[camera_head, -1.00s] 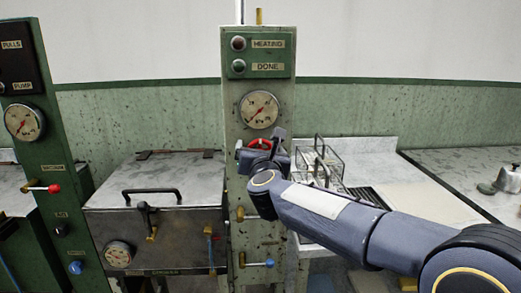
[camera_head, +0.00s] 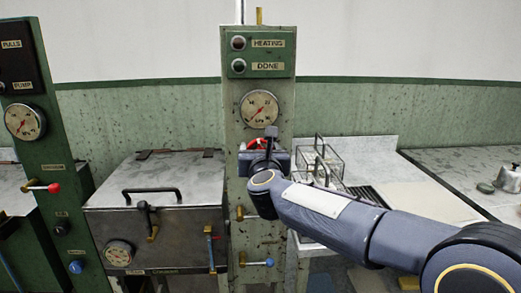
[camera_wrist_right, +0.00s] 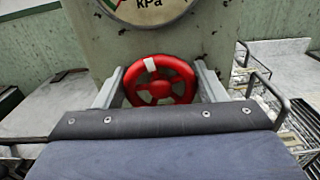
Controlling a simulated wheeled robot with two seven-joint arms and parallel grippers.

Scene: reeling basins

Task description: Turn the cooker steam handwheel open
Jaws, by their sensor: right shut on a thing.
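The red steam handwheel (camera_wrist_right: 160,82) sits on the front of the pale green cooker post (camera_head: 258,183), below the round kPa gauge (camera_head: 259,109). It carries a white mark at its top, slightly left of centre in the right wrist view. In the head view only its upper red rim (camera_head: 257,143) shows, as my right gripper (camera_head: 262,150) covers the rest. My right gripper's two fingers stand at the left and right sides of the wheel in the right wrist view, shut on its rim. My left gripper is not in view.
Above the gauge are the HEATING and DONE lamps (camera_head: 238,66). A steel cooker box (camera_head: 155,235) with a lid handle stands left of the post. A wire basket (camera_head: 322,160) and a pale counter stand to the right.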

